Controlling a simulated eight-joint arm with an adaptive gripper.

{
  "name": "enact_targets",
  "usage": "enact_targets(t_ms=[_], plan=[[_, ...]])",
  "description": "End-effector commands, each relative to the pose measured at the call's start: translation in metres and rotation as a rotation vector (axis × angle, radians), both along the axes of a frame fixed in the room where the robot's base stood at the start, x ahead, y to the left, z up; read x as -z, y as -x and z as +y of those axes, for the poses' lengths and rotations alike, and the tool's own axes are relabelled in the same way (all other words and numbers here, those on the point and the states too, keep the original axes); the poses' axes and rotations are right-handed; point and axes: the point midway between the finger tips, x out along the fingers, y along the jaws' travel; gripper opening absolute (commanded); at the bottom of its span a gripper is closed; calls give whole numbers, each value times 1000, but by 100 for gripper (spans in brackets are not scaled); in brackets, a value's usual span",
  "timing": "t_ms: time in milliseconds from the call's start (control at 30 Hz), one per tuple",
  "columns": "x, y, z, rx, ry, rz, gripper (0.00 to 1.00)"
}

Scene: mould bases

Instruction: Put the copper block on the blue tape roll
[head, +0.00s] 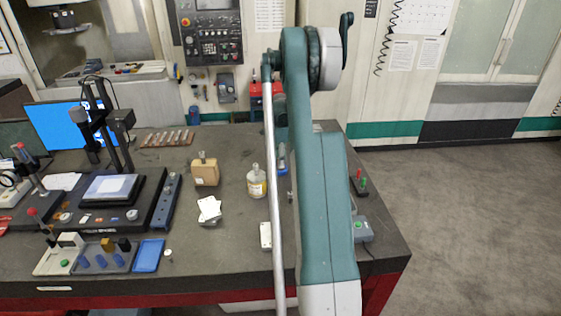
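My arm rises through the middle of the head view and folds back on itself at the top. My gripper is not visible; the arm may hide it. I cannot pick out the copper block for certain. A small brownish-gold block (107,244) stands at the back of a grey tray at the front left. A blue object (282,152), partly hidden by my arm, lies on the table; I cannot tell whether it is the blue tape roll.
The dark table (215,245) has free room at its front middle. A tan box (205,174), white pieces (209,209) and a bottle (256,183) stand left of my arm. A measuring stand (105,140) occupies the left. A grey switch box (361,230) sits near the right edge.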

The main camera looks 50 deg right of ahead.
Motion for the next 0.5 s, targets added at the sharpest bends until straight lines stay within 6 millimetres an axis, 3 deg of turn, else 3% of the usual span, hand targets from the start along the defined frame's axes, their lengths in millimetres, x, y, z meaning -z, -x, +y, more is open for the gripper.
enact_targets(t_ms=[267,500], plan=[[-4,0,0,0,0,0,32],[-26,0,0,0,0,0,32]])
